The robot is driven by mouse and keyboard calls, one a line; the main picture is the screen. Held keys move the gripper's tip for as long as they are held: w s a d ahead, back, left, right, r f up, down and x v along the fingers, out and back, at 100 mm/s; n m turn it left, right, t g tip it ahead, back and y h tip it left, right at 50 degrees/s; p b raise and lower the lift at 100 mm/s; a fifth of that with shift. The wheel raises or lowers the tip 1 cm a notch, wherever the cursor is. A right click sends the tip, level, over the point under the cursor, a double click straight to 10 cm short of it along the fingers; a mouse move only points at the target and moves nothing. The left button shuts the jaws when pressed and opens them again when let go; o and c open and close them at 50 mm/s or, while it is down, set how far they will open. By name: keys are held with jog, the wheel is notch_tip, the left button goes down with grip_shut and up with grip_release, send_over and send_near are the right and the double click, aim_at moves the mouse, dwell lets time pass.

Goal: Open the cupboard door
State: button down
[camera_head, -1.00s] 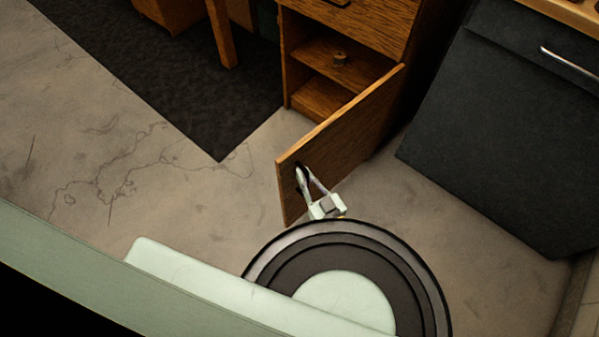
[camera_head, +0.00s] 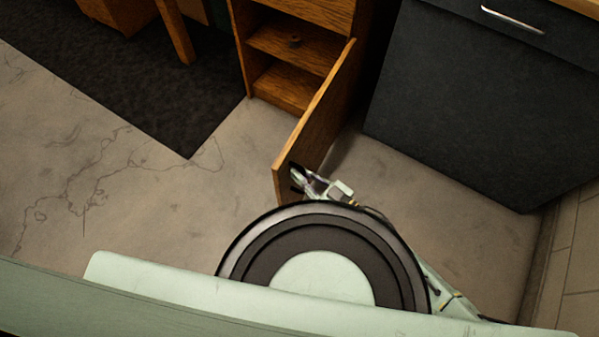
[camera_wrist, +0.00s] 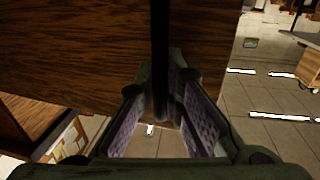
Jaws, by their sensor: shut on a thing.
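The wooden cupboard door (camera_head: 322,115) stands swung well open from the wooden cupboard (camera_head: 285,92), seen at a steep angle in the head view. My gripper (camera_head: 298,178) is at the door's outer, near end, on its handle side. In the wrist view the door (camera_wrist: 75,45) fills the upper left, and the dark bar handle (camera_wrist: 160,60) runs down between the fingers of my gripper (camera_wrist: 165,110). The pads lie on either side of the bar, shut on it. The handle's lower end is partly hidden by the fingers.
The open cupboard shows shelves with a small round object (camera_head: 295,41) on the upper one. A dark cabinet (camera_head: 470,105) with a metal handle stands to the right. A dark mat (camera_head: 150,90) lies to the left. The pale floor (camera_head: 130,190) left of the door is clear.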

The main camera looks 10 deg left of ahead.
jog(key=shift+s+a, duration=0.2)
jog(key=c, duration=2)
grip_release()
jog(key=shift+o, duration=0.2)
jog(key=shift+d, duration=0.2)
jog(key=v, duration=1.1)
jog(key=shift+s+d, duration=0.2)
jog(key=shift+d, duration=0.15)
jog(key=shift+s+a+f, duration=0.1)
